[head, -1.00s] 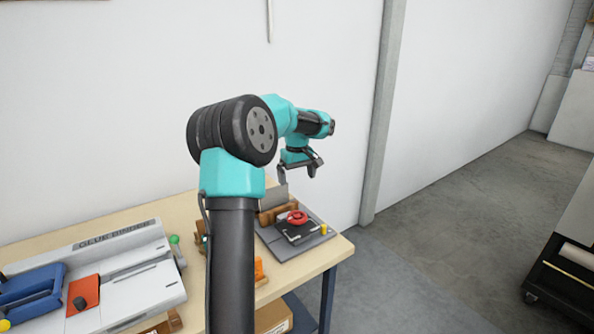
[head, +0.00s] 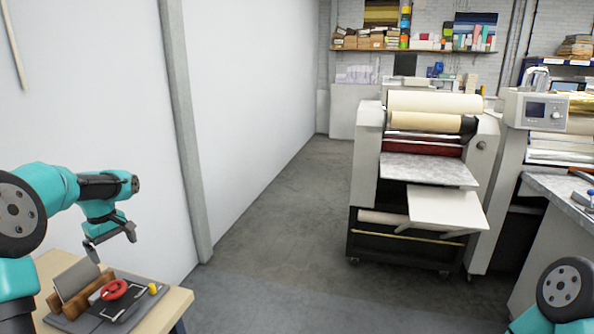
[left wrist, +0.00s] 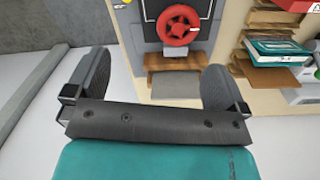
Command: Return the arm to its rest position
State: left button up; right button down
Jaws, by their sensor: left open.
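My left arm comes in from the left in the head view, and its left gripper (head: 112,243) hangs above the far end of a wooden workbench (head: 176,301). In the left wrist view the left gripper (left wrist: 150,85) has its two dark fingers wide apart with nothing between them. Below it a grey board carries a red ring-shaped wheel (head: 114,289), which also shows in the left wrist view (left wrist: 178,25). The gripper is clear of it. Of my right arm, only a teal and black joint shows at the lower right of the head view; its gripper is out of view.
A wooden block holder (head: 92,289) with a grey plate stands beside the red wheel. A roller machine (head: 428,170) stands across the floor, with another machine at right. Shelves line the back wall. Grey floor (head: 275,225) between bench and machines is clear.

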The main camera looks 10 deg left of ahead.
pick_arm(q)
jog(key=w+d+f+m, duration=0.1)
jog(key=d+f, duration=0.3)
jog(key=f, duration=0.1)
jog(key=w+d+f+m, duration=0.1)
jog(key=w+d+f, duration=0.1)
jog(key=d+f, duration=0.2)
jog(key=w+d+f+m+h, duration=0.1)
jog(key=w+d+f+m, duration=0.1)
jog(key=f, duration=0.5)
jog(key=shift+w+d+t, duration=0.1)
jog(key=shift+d+t, duration=0.2)
jog(key=shift+d, duration=0.6)
jog(key=s+d+f+m+h, duration=0.1)
jog(key=s+d+f+m, duration=0.2)
jog(key=d+f, duration=0.7)
jog(key=s+d+f+m+h, duration=0.1)
jog(key=s+d+f+m, duration=0.2)
jog(key=d+f, duration=0.7)
jog(key=s+d+f+m, duration=0.3)
jog(key=s+d+f, duration=0.1)
jog(key=s+d, duration=0.7)
jog(key=shift+s, duration=0.45)
